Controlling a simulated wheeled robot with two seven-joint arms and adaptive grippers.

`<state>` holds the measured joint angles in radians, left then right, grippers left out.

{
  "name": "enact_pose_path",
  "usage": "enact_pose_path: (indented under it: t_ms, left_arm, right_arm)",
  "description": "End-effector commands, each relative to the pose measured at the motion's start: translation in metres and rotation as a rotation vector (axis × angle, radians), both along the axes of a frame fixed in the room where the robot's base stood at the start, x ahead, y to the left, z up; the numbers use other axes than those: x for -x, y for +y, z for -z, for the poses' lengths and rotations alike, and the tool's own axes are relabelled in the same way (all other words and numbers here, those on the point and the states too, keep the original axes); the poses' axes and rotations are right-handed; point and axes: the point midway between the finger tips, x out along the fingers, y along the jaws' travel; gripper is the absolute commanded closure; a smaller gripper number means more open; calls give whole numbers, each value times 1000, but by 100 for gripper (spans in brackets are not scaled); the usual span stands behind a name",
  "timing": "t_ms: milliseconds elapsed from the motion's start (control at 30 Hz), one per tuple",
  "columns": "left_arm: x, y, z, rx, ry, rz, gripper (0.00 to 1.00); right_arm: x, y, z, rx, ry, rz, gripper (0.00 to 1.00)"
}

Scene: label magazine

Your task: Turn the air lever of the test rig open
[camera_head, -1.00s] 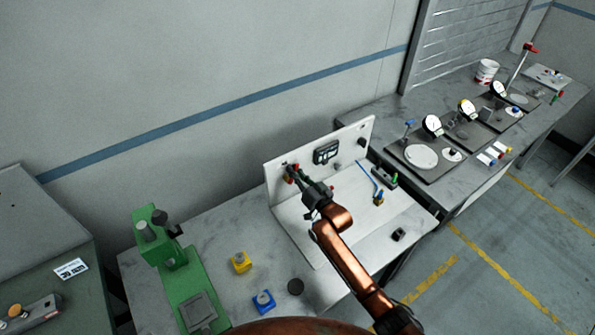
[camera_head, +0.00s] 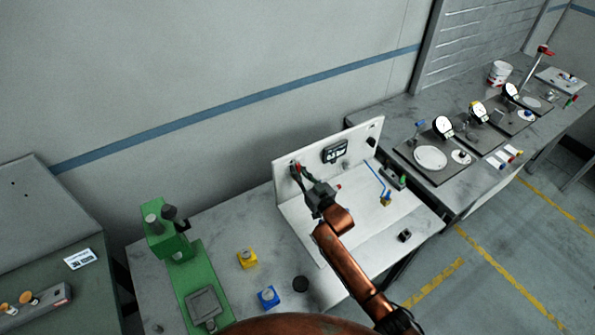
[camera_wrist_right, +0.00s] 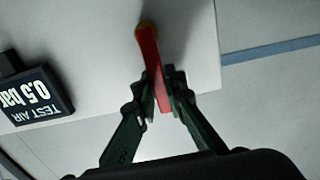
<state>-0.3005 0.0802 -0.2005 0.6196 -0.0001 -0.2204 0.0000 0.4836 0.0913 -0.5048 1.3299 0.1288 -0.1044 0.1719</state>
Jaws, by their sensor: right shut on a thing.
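The test rig (camera_head: 300,222) is a white base with an upright back panel on the table. Its red air lever (camera_head: 297,170) is on the left part of the panel, largely hidden by my gripper in the head view. My right gripper (camera_head: 303,178) reaches it from the front. In the right wrist view, my right gripper (camera_wrist_right: 160,96) is shut on the red lever (camera_wrist_right: 151,62), with a finger on either side. The lever's far end looks yellowish. A dark display (camera_head: 335,151) sits on the panel; the wrist view shows the display (camera_wrist_right: 38,98) reading "TEST AIR 0.5 bar". My left gripper is out of view.
A green press (camera_head: 190,275) stands left of the rig. A blue tube (camera_head: 374,178) is on the rig's right. Dial gauges (camera_head: 443,127) stand on the bench beyond.

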Motion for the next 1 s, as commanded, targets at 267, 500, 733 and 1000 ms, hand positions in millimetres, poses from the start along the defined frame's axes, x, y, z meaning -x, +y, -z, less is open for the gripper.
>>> enact_pose_path:
  t_ms: [267, 500, 733, 1000]
  left_arm:
    - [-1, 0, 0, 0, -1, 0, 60]
    - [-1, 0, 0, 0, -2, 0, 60]
    - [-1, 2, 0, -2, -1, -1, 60]
    - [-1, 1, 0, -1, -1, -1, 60]
  right_arm:
    - [2, 1, 4, 6, 3, -2, 85]
    - [1, 1, 2, 3, 2, -2, 71]
    - [1, 1, 2, 2, 1, -1, 71]
    - [27, -18, 3, 2, 3, -1, 71]
